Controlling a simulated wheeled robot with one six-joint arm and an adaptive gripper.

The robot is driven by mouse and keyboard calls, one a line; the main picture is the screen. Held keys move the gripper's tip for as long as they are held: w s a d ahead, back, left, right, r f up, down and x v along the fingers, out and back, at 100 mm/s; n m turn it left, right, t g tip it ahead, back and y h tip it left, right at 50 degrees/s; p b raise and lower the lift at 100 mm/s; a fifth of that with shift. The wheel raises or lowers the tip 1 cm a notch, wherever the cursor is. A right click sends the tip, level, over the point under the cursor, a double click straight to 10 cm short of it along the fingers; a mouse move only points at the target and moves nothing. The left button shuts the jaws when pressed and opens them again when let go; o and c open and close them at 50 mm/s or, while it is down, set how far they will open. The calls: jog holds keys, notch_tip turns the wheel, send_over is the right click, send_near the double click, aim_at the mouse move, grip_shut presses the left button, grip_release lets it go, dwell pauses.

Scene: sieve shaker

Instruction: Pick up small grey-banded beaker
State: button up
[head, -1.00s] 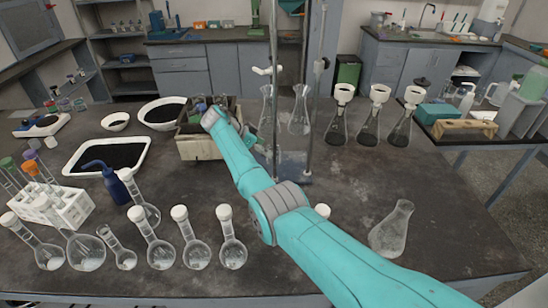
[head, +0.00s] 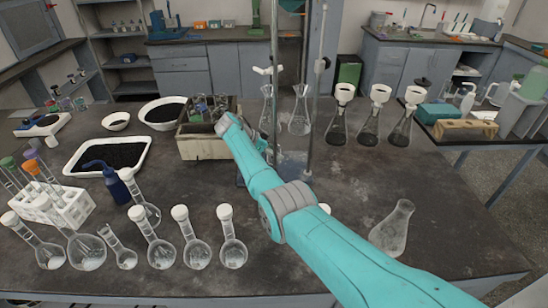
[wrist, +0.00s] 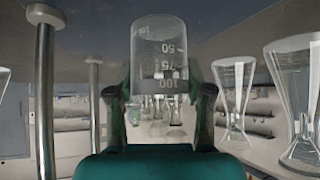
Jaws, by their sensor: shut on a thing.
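The small grey-banded beaker (wrist: 160,55) is in the middle of the wrist view. It is clear glass with printed marks of 50, 75 and 100 and a grey band at its lower edge in that picture. My gripper (wrist: 160,100) is shut on it, with one dark finger on each side. In the head view my teal arm reaches to the stand area beside an open box (head: 203,149). The gripper and the beaker are hidden there behind my arm.
Metal stand rods (head: 313,95) rise close to my arm, and a rod (wrist: 45,90) shows left in the wrist view. Glass flasks (head: 299,112) hang or stand beside them. Several round flasks (head: 197,250) line the front left.

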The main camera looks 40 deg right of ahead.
notch_tip(320, 180, up, 10)
dwell(0.6)
